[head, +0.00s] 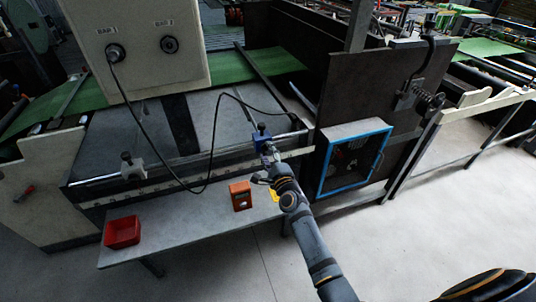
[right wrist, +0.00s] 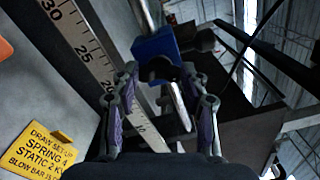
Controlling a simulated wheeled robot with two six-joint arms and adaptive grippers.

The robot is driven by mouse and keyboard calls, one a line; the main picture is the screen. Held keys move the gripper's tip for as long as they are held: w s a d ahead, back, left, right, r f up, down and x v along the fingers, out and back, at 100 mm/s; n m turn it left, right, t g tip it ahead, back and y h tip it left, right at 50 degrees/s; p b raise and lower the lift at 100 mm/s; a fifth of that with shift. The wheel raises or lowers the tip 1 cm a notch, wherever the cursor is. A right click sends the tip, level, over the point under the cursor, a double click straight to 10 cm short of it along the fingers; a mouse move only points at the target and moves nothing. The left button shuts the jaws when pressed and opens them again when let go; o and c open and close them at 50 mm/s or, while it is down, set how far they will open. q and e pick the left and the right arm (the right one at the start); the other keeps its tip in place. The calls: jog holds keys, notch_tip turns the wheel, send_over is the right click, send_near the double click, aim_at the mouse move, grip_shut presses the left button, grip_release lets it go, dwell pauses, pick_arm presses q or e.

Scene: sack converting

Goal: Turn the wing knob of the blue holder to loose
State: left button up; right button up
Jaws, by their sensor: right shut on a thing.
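The blue holder (head: 260,137) sits on the metal rail at the machine's front edge. It also shows in the right wrist view (right wrist: 153,46), with its dark wing knob (right wrist: 160,70) facing my gripper. My right gripper (head: 267,158) reaches up to the holder from below. In the right wrist view its fingertips (right wrist: 160,75) are on either side of the knob, shut on it. The knob's exact angle is hard to make out. My left gripper is not in view.
A white holder (head: 131,168) is farther left on the rail. A black cable (head: 213,150) loops near the rail. The shelf (head: 185,225) below holds a red bin (head: 122,232) and an orange device (head: 240,195). A yellow printed card (right wrist: 38,150) lies nearby. A blue-framed box (head: 326,165) stands right of my arm.

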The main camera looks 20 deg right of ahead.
jog(key=shift+f+n, duration=0.1)
jog(key=shift+n, duration=2.1)
jog(key=o, duration=1.2)
jog(key=shift+c, duration=0.2)
jog(key=s, duration=1.2)
jog(key=shift+d, duration=0.2)
